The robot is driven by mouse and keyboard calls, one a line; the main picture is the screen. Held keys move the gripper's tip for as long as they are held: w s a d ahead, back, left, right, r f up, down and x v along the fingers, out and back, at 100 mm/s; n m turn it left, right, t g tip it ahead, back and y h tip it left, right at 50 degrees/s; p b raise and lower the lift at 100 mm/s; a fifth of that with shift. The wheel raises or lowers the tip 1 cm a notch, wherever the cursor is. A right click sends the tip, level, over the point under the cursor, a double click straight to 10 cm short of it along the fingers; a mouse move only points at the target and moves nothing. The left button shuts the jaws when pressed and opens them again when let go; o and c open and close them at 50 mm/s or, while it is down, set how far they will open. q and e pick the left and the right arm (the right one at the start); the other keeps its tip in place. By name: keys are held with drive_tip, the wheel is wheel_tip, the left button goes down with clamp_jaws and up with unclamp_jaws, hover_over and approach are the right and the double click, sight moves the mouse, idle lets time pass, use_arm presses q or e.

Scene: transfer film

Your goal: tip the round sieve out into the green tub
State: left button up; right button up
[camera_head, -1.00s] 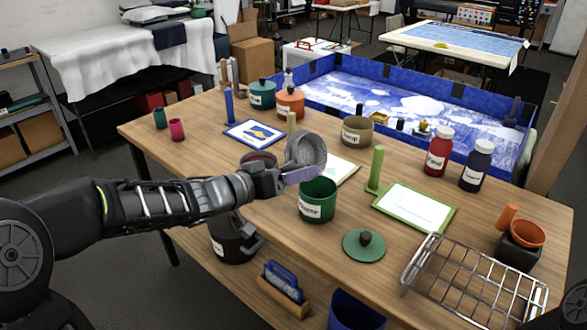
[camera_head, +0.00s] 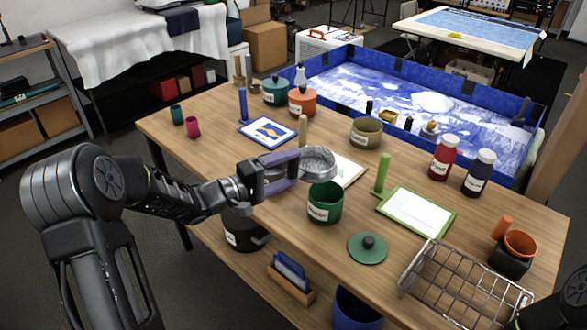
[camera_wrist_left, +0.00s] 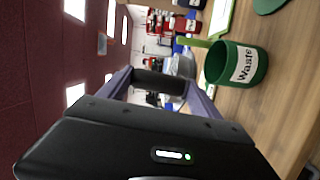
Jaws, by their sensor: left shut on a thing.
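The round grey sieve (camera_head: 319,161) is held above the table, over the back rim of the green tub. It looks close to level in the head view; its contents are hard to make out. My left gripper (camera_head: 290,168) is shut on the sieve's handle, which shows dark between the fingers in the wrist view (camera_wrist_left: 158,82). Part of the sieve (camera_wrist_left: 182,66) shows beyond it. The green tub (camera_head: 324,206), labelled "Waste", stands open and upright just below and in front of the sieve. It also shows in the wrist view (camera_wrist_left: 236,64). My right gripper does not show.
A green lid (camera_head: 367,249) lies right of the tub. A wire rack (camera_head: 465,285) sits at the front right. An olive pot (camera_head: 366,133) is behind the tub.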

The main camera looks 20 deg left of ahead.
use_arm(q)
drive_tip(key=shift+a+f+n, duration=0.1)
drive_tip(key=shift+a+n, duration=0.1)
drive_tip(key=shift+n, duration=0.4)
wheel_tip(320, 180, up, 5)
drive_tip(key=shift+d+r, duration=0.1)
idle(0.7)
